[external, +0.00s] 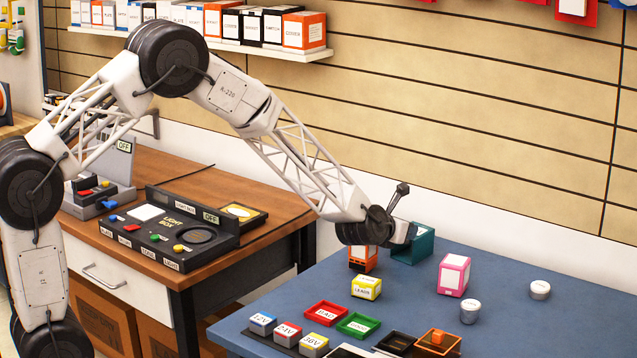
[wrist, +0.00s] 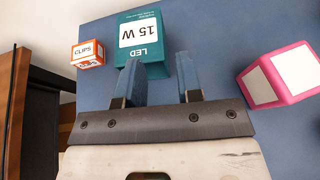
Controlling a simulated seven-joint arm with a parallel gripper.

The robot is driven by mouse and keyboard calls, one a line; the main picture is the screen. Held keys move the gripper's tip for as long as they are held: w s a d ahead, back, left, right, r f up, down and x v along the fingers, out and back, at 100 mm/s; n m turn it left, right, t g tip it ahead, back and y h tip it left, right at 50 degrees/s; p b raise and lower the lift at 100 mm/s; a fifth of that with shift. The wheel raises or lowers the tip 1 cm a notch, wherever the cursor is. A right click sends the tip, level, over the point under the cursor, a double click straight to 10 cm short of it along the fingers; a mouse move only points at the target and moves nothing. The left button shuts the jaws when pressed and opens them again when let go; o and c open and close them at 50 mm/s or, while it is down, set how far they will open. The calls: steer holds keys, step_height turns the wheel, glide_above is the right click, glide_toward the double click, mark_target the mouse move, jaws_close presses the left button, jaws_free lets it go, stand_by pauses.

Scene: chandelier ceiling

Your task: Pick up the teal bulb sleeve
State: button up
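The teal bulb sleeve (external: 424,245) stands on the blue table near its back edge, partly hidden by my wrist in the external view. In the external view my gripper's fingers are mostly hidden.
An orange "CLIPS" box (wrist: 88,53) stands left of the sleeve. A pink box (external: 453,275) stands to the right, with a yellow box (external: 366,287) in front. White cylinders (external: 540,289) and small trays (external: 325,313) sit further out. The blue table (external: 500,262) is clear between them.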

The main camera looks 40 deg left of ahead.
glide_toward(417, 262)
steer(key=w+r, duration=0.2)
steer(key=shift+w+r, duration=0.15)
steer(key=shift+w, duration=0.2)
steer(key=shift+x, duration=1.3)
steer(key=shift+d, duration=0.1)
steer(key=shift+x, duration=2.5)
jaws_close()
